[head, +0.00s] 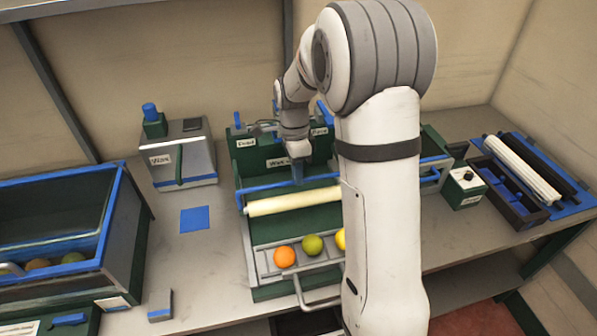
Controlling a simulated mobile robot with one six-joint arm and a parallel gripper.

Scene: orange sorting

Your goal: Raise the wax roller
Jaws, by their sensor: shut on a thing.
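The wax roller (285,203) is a long cream cylinder lying across the green sorting machine (243,168); my arm hides its right end. A blue bar (262,187) runs just behind it. My gripper (297,173) points down at the bar, behind the roller, and is shut on what looks like a blue handle there. The fingertips are small, so the exact grip is hard to see. An orange (284,257), a green fruit (312,244) and a partly hidden yellow fruit (341,239) rest on the rack in front of the roller.
A grey box labelled wax (196,160) stands at left behind a blue square (194,219). A bin (112,215) holds fruit at far left. A small control box (463,188) and a tray with spare rollers (548,214) are at right.

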